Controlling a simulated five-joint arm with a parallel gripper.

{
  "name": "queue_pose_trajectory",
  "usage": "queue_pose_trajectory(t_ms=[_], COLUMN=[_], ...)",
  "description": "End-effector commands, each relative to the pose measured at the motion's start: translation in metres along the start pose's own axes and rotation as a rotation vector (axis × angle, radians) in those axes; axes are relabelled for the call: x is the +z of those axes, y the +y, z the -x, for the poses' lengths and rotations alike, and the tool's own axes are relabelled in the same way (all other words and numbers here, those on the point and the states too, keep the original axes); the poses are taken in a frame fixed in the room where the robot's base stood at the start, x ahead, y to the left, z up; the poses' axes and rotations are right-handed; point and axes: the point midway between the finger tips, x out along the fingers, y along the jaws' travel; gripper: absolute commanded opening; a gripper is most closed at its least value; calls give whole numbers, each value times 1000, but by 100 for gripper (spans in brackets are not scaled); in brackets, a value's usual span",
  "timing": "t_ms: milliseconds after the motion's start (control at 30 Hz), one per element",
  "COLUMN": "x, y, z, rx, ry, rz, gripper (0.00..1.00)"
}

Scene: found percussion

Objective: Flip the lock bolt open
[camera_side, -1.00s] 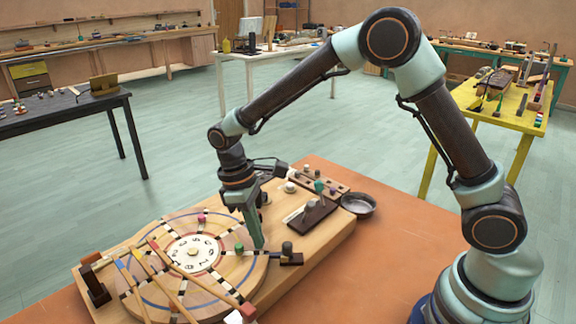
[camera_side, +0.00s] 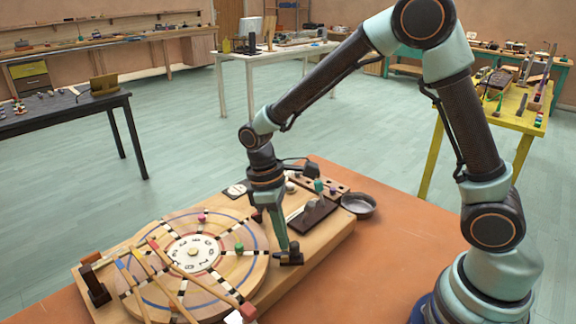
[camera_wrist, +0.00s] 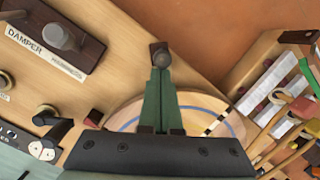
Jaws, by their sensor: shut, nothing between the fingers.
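The lock bolt (camera_side: 294,258) is a small dark piece with an upright knob at the right edge of the round wooden wheel (camera_side: 215,295). In the wrist view its dark knob (camera_wrist: 162,58) shows right at the fingertips. My gripper (camera_side: 283,248) points down with its green fingers shut and nothing between them. The tips are at the bolt's left side in the side view and look very close to it or touching. In the wrist view the shut fingers (camera_wrist: 159,75) partly hide the bolt, so I cannot tell contact for sure.
A dark damper block (camera_side: 322,213) with a lever stands behind the bolt; its label shows in the wrist view (camera_wrist: 62,68). Coloured pegs and sticks lie on the wheel. A metal bowl (camera_side: 358,204) sits at the board's right. The orange tabletop (camera_side: 345,275) at right is clear.

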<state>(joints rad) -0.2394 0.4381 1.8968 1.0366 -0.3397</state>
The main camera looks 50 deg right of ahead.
Motion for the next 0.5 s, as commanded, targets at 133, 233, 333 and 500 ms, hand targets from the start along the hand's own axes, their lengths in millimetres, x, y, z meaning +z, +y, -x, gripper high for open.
queue_pose_trajectory(t_ms=[133, 233, 333, 500], x=[4, 3, 3, -2], y=[0, 0, 0, 0], z=[-1, -1, -1, 0], rx=[-1, -1, -1, 0], ry=[0, 0, 0, -1], rz=[1, 1, 1, 1], gripper=[0, 0, 0, 0])
